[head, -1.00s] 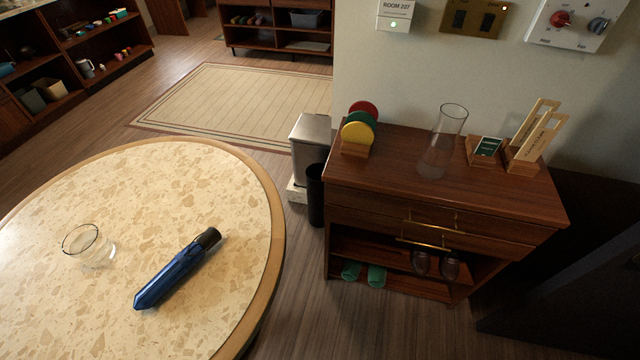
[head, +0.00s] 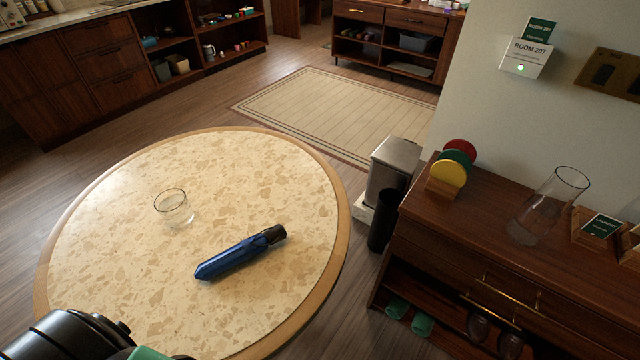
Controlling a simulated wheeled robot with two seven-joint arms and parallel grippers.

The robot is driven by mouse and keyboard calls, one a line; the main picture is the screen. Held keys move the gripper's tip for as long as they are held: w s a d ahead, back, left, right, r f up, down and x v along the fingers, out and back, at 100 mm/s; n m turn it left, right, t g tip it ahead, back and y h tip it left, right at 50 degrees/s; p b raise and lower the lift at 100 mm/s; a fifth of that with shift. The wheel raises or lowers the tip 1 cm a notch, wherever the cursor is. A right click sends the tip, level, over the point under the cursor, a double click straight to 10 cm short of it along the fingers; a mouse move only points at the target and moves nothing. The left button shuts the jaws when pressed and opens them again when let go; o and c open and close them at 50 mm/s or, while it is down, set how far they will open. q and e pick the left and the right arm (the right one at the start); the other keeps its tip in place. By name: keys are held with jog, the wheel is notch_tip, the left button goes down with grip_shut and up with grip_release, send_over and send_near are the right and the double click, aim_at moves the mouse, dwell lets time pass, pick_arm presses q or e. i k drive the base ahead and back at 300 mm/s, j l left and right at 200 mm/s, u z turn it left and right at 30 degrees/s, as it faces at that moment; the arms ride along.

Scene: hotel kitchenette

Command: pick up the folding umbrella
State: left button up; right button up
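The folding umbrella (head: 238,254) is blue with a black handle. It lies closed on its side on the round speckled table (head: 130,190), its handle end toward the upper right. Nothing touches it. Neither gripper shows in the head view. A black part of my own body is at the lower left, over the table's near edge and apart from the umbrella.
A clear glass (head: 174,208) stands on the table, left of the umbrella. A dark wood cabinet (head: 480,205) to the right bears coloured discs (head: 452,165) and a glass vase (head: 548,205). A metal bin (head: 392,170) and a black cylinder (head: 384,222) stand between.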

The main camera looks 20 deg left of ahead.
aim_at(248, 249)
jog(key=u, duration=1.3)
jog(key=k+j, duration=0.05)
jog(key=j, duration=0.05)
